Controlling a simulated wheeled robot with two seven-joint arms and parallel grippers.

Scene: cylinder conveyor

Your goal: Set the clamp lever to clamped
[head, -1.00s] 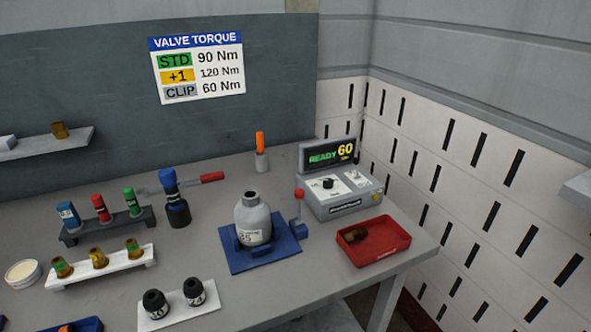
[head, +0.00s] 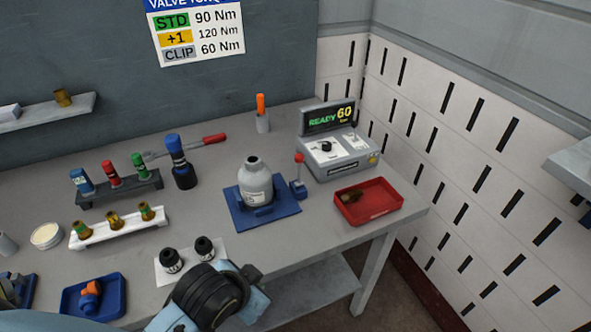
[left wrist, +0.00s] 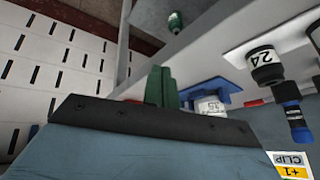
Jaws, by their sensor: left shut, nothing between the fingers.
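The clamp lever (head: 299,171) has a red knob and stands about upright on a small blue block. The block is at the right side of the blue clamp base (head: 233,215). A grey cylinder (head: 254,183) stands upright in that base. In the left wrist view, the cylinder (left wrist: 210,106) is partly hidden behind the gripper. My left gripper (left wrist: 162,85) shows green fingers pressed together, with nothing between them. In the head view my left arm is at the bottom, in front of the bench, and its fingers are hidden. The lever cannot be made out in the wrist view.
A red tray (head: 347,213) with a brown part lies right of the lever. The control box (head: 343,165) behind reads READY 60. Two black sockets (head: 187,255) stand on a white plate left of the base. A torque wrench (head: 200,140) and valve racks (head: 96,193) are further left.

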